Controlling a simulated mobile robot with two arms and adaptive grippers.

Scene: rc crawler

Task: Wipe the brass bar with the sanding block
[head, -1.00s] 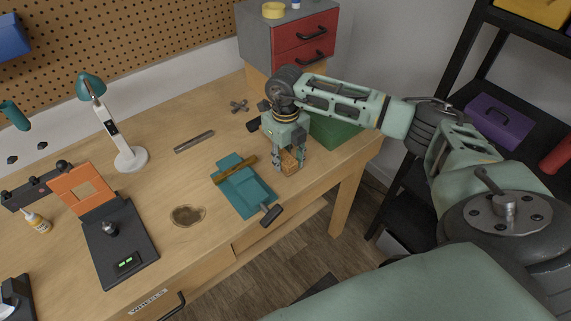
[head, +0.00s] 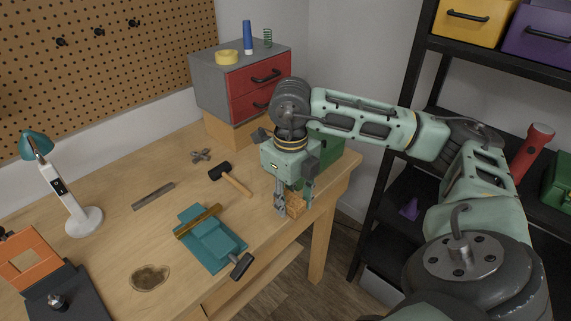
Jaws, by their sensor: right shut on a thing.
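The brass bar (head: 197,221) lies across the top of the teal vise (head: 212,240) on the workbench. My right gripper (head: 295,206) is shut on the sanding block (head: 296,203), a small tan-brown block. The gripper points down near the bench's right front edge, to the right of the vise and apart from the brass bar. The fingers cover part of the block, and I cannot tell whether it touches the bench top. My left gripper is not in view.
A hammer (head: 231,178) lies between the vise and a red-drawer cabinet (head: 261,88). A green box (head: 326,150) stands behind my right gripper. A metal strip (head: 153,196) and a desk lamp (head: 73,205) are to the left. A black shelf (head: 408,120) stands at right.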

